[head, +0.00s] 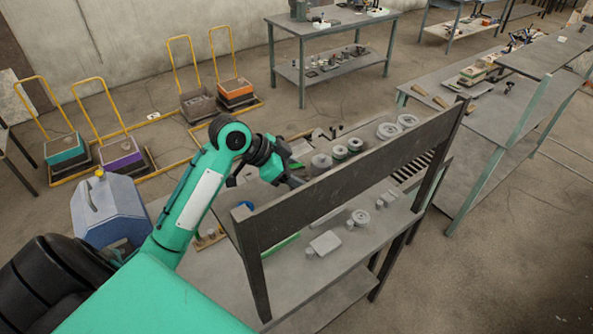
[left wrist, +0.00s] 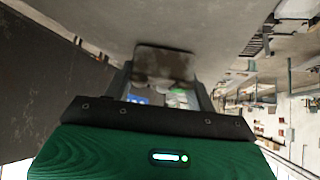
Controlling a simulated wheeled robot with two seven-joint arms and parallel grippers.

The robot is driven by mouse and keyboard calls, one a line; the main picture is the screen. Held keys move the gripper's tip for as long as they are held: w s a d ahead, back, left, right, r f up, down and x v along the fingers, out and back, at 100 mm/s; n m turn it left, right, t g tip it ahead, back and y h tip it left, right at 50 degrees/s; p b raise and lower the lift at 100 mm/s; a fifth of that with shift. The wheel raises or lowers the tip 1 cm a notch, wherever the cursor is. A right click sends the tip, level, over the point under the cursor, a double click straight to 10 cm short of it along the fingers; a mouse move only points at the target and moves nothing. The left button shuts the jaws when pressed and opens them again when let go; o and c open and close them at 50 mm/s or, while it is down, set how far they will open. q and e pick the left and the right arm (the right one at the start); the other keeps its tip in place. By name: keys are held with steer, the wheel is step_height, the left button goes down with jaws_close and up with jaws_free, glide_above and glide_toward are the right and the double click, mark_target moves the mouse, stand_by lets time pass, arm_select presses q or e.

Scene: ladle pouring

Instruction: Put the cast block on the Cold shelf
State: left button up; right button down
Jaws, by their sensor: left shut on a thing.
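My left gripper (head: 292,181) reaches over the far side of the dark upright board on the workbench in the head view. Its fingertips are partly hidden there. In the left wrist view, my left gripper (left wrist: 163,88) is shut on a grey-brown block (left wrist: 164,63), which sits between the two fingers and looks like the cast block. The block cannot be made out in the head view. No label reading Cold is legible, so I cannot tell which surface is the Cold shelf. My right gripper is not in view.
The dark board (head: 345,180) rises along the bench close to my left gripper. Round metal parts (head: 356,145) stand behind it, and a flat grey piece (head: 325,243) lies in front. A blue-grey container (head: 108,212) stands left. Yellow-handled carts (head: 121,155) stand beyond.

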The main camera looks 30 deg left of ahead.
arm_select(q)
steer(key=shift+f, duration=0.25)
steer(key=shift+f, duration=0.15)
steer(key=o, duration=1.1)
steer(key=shift+o, duration=0.2)
steer(key=b+v, duration=0.5)
steer(key=v, duration=0.7)
steer(key=shift+r, duration=0.25)
